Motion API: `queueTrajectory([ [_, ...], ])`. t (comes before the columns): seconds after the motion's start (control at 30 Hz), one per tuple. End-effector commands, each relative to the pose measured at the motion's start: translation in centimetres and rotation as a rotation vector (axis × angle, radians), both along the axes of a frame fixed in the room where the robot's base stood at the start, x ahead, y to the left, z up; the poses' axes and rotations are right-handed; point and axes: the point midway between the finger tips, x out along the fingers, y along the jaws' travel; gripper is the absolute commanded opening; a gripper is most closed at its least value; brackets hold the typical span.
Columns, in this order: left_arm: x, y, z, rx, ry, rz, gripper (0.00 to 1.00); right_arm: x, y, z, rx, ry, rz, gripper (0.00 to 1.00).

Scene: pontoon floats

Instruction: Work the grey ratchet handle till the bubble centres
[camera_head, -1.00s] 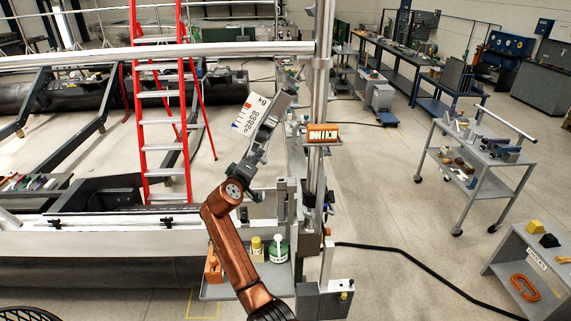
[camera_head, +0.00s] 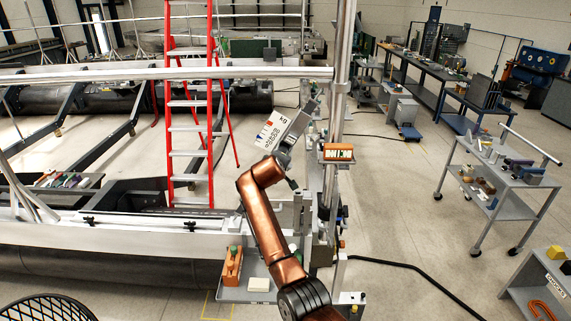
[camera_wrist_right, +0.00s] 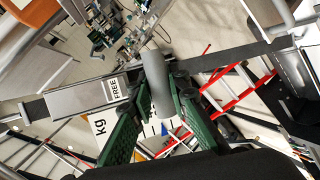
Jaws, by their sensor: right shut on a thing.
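The grey ratchet handle (camera_wrist_right: 157,66) shows in the right wrist view as a smooth rounded bar. My right gripper (camera_wrist_right: 161,82), with green ridged fingers, is shut on it. A grey box marked FREE (camera_wrist_right: 88,97) lies left of the handle, with dark grey bars running out to both sides. In the head view my copper right arm reaches up to the rig, and a white plate marked kg (camera_head: 273,131) shows beside its wrist. An orange box with a marked window (camera_head: 338,152) stands right of the wrist; I cannot make out a bubble. My left gripper is out of view.
A red ladder (camera_head: 188,125) stands behind the frame. An upright metal post (camera_head: 342,75) stands close to the right of my arm. A shelf trolley (camera_head: 497,175) is at the right. A black cable (camera_head: 400,264) crosses the otherwise open floor.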

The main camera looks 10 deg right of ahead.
Motion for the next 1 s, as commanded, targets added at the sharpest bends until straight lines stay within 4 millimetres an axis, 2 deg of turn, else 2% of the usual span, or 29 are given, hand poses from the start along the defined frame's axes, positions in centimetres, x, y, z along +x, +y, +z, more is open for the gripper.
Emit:
queueTrajectory([
  [0.2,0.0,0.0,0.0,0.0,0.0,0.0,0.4,0.0,-0.1,-0.1,0.001,0.001,-0.001,0.0],
  [0.23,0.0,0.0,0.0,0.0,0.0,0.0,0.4,0.0,-0.1,-0.1,0.002,0.001,-0.001,0.16],
  [0.5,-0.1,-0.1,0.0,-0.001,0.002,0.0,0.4,-0.1,-0.3,0.0,0.001,-0.001,-0.004,0.34],
  [0.83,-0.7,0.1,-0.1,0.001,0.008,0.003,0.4,-0.3,-0.1,0.2,0.001,-0.003,-0.002,0.34],
  [1.0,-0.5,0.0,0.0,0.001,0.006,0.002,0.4,-1.8,0.7,1.0,0.001,-0.005,-0.001,0.34],
])
